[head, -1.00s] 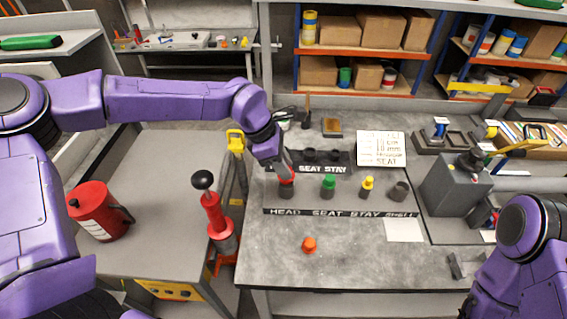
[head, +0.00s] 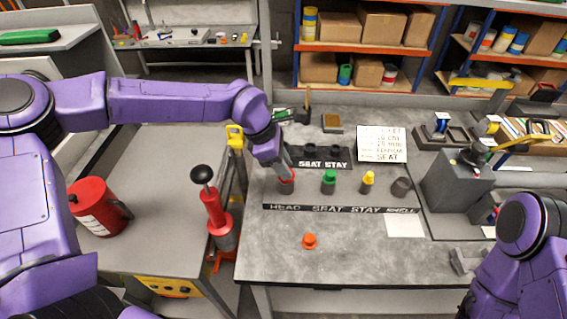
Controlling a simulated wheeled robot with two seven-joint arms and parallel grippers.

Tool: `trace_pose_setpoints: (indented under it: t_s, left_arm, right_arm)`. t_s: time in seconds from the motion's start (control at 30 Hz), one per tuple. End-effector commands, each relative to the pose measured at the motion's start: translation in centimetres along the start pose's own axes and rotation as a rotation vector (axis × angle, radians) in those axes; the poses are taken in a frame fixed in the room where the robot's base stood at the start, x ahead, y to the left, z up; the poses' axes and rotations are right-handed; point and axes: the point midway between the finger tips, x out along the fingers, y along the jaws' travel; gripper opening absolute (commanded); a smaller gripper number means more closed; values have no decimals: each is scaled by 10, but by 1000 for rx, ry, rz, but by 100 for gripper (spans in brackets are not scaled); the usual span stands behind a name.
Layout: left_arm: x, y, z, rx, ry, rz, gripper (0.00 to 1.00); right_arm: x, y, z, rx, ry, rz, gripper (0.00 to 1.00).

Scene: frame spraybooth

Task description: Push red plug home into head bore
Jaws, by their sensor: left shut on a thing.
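The red plug (head: 287,175) is at the mouth of the leftmost dark tube, the head bore (head: 286,187), behind the "HEAD" end of the black label strip. My left gripper (head: 286,169) reaches down over the plug from the left and is shut on it. The gripper hides the plug's upper part, and I cannot tell how deep the plug sits. My right arm shows at the lower right, but its gripper is out of view.
A green plug (head: 328,177) and a yellow plug (head: 368,178) stand in neighbouring tubes, with an open grey tube (head: 401,187) at the right. An orange plug (head: 309,241) lies on the bench front. A white card (head: 382,144) stands behind. The front bench (head: 350,265) is mostly clear.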

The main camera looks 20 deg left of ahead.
Motion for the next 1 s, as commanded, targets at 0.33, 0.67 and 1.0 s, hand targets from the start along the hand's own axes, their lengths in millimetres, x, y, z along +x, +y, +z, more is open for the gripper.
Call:
trace_pose_setpoints:
  t_s: [0.33, 0.67, 1.0]
  left_arm:
    - [7, -1, -4, -1, 2, -3, 38]
    - [7, 0, -3, 0, 1, -1, 58]
    - [-54, 1, -4, 0, -2, 4, 58]
  right_arm:
    - [3, 0, 1, 0, 0, 0, 43]
    - [3, 0, 1, 0, 0, 0, 43]
    - [15, -1, 6, 0, 0, 0, 43]
